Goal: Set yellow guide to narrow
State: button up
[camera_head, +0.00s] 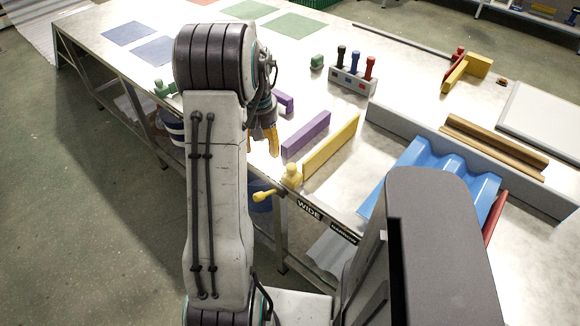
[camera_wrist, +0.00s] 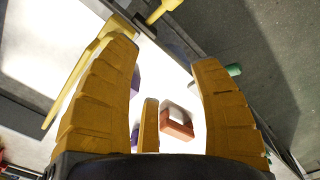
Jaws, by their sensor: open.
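The yellow guide (camera_head: 331,146) is a long upright bar on the table near its front edge. Its yellow knob (camera_head: 291,175) and handle (camera_head: 264,195) are at the bar's near end, just left of the WIDE label (camera_head: 310,210). The NARROW label (camera_head: 343,232) is farther right along the edge. My gripper (camera_head: 271,141) is left of the guide and apart from it, partly hidden by my arm. In the wrist view my gripper (camera_wrist: 165,55) is open and empty. There, the guide (camera_wrist: 72,88) passes behind the left finger and its handle (camera_wrist: 163,9) is at the top.
A purple bar (camera_head: 306,135) stands left of the yellow guide. The blue corrugated sheet (camera_head: 428,180) lies to the right, by a grey rail (camera_head: 400,122). A block with black, blue and red levers (camera_head: 352,80) stands behind. A green knob (camera_head: 165,88) is at the left edge.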

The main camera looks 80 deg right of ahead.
jog(key=m, duration=0.1)
send_over(292, 167)
notch_tip(292, 167, down, 4)
jog(key=shift+w+r, duration=0.15)
jog(key=shift+m, duration=0.3)
notch_tip(292, 167, down, 5)
jog(key=shift+d+f+p, duration=0.1)
jog(key=shift+f+p, duration=0.2)
jog(key=shift+f, duration=0.7)
grip_shut()
